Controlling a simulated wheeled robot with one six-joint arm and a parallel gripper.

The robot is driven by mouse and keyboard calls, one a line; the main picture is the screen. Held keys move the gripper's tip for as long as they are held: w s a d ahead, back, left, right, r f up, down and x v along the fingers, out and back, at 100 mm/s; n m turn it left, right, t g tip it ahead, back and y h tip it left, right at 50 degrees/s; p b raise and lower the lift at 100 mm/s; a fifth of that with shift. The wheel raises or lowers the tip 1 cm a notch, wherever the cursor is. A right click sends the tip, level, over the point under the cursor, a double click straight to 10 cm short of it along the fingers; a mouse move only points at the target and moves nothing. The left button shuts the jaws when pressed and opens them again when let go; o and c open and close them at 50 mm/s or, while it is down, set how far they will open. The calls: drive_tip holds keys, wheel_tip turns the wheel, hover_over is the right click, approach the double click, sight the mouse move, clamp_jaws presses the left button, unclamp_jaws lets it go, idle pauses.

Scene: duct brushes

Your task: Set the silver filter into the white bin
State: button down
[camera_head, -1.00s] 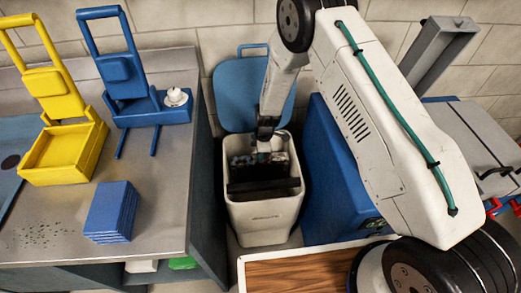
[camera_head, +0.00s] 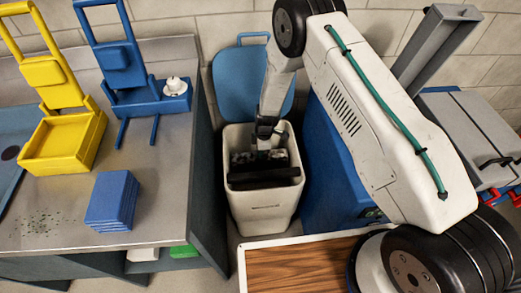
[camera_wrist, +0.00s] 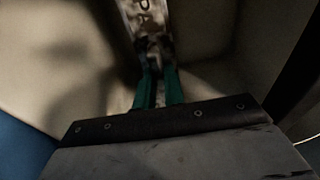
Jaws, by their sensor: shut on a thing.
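The white bin (camera_head: 265,212) stands on the floor between the steel bench and a blue cabinet. My gripper (camera_wrist: 157,85) is down inside the bin's mouth; the head view shows its dark body (camera_head: 265,178) there, and the rim hides its lower end. In the wrist view its two green fingers are shut on a silvery piece with dark lettering, which I take for the silver filter (camera_wrist: 148,18). The pale bin walls surround it. Whether the filter touches the bin's floor I cannot tell.
The bin's blue lid (camera_head: 240,85) stands open behind it. The steel bench (camera_head: 165,190) at left carries a yellow tray (camera_head: 60,150), a blue holder (camera_head: 150,98) and a blue stack (camera_head: 112,200). A blue cabinet (camera_head: 325,175) is close on the right; a wood-topped surface (camera_head: 290,268) is in front.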

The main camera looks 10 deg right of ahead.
drive_tip(key=c, duration=1.4)
unclamp_jaws()
drive_tip(key=r, duration=0.5)
drive_tip(key=d+r, duration=0.1)
drive_tip(key=r, duration=0.1)
drive_tip(key=shift+r, duration=0.25)
wheel_tip(320, 180, up, 5)
drive_tip(key=shift+r, duration=0.15)
